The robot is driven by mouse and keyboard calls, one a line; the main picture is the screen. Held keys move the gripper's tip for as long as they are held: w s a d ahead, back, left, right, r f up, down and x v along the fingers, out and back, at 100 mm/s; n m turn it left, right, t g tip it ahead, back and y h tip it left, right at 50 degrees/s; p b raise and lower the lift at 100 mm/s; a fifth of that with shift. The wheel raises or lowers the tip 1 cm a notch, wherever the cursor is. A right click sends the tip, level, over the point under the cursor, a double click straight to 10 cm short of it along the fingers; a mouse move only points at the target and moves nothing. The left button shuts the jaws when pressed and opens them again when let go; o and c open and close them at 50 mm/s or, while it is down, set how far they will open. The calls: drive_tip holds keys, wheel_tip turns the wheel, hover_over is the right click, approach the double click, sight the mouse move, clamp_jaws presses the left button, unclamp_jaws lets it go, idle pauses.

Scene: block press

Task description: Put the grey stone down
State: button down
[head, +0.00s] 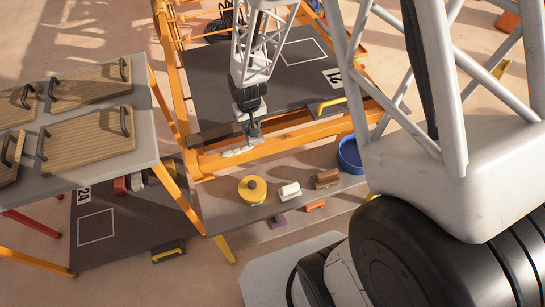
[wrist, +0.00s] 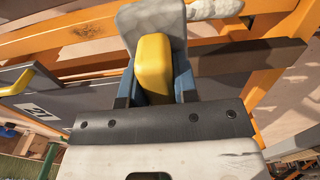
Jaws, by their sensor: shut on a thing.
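My gripper (head: 253,128) points down over the front beam of the orange frame in the head view. A yellow block-like part sits between blue-grey sides there and covers some of the view of the grip. I cannot tell whether the stone touches the beam below it.
The orange frame (head: 215,160) holds a dark panel (head: 290,85) with a white outlined square. A grey bench (head: 60,110) with handled wooden boards stands left. A low shelf (head: 225,212) in front carries a yellow round piece (head: 252,189), white block (head: 289,191), brown block (head: 327,179) and blue bowl (head: 349,155).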

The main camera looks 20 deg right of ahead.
drive_tip(key=s+d+f, duration=0.6)
drive_tip(key=s+d, duration=0.2)
drive_tip(key=d, duration=0.4)
drive_tip(key=shift+f, duration=0.3)
drive_tip(key=shift+s, duration=0.1)
drive_tip(key=shift+f, duration=3.1)
drive_tip(key=shift+f, duration=1.9)
drive_tip(key=shift+f, duration=0.1)
